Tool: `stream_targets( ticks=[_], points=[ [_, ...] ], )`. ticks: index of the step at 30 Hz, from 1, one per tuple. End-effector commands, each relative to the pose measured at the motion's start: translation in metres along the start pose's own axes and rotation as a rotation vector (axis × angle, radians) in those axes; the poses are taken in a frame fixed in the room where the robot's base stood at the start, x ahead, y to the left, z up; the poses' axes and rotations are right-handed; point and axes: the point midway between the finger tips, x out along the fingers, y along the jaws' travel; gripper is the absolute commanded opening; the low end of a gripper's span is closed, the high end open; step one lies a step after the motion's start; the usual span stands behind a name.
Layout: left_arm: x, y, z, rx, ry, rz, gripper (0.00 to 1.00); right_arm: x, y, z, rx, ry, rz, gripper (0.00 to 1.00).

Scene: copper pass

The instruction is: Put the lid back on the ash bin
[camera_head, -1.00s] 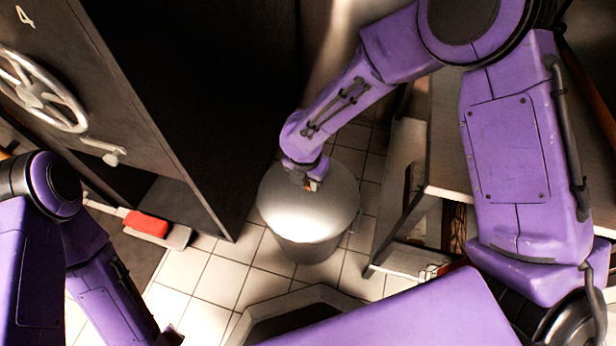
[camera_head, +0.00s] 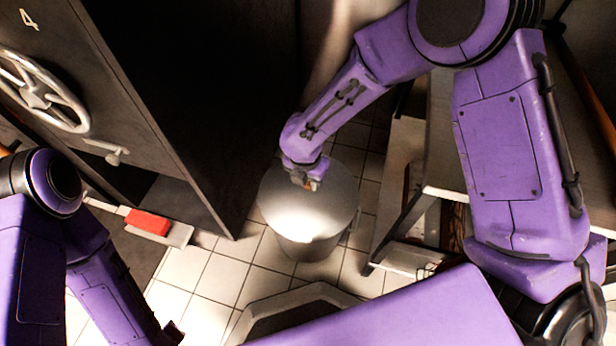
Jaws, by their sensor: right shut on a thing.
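The ash bin (camera_head: 308,250) is a round grey metal bin standing on the tiled floor at the middle of the head view. The round grey lid (camera_head: 325,215) covers its top in this view; whether it touches the rim all around I cannot tell. My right gripper (camera_head: 308,184) is over the far part of the lid, shut on it, with its fingertips and any handle mostly hidden. My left gripper (camera_head: 175,334) is at the bottom left, only partly in view, away from the bin.
A dark cabinet with a hand wheel (camera_head: 40,90) stands at the left. A pale table or shelf (camera_head: 440,150) stands close to the bin's right. Bare tiles (camera_head: 205,280) lie left of the bin.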

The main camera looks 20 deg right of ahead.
Motion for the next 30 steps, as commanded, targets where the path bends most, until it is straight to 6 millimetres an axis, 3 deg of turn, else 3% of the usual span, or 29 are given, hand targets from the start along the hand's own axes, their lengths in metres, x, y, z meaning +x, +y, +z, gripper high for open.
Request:
stream_targets(
  ticks=[30],
  points=[
    [-0.0085,-0.0007,-0.0034,0.0,0.0,0.0,0.0,0.0005,0.0,0.0001,0.0,0.0,0.0,0.0]
  ],
)
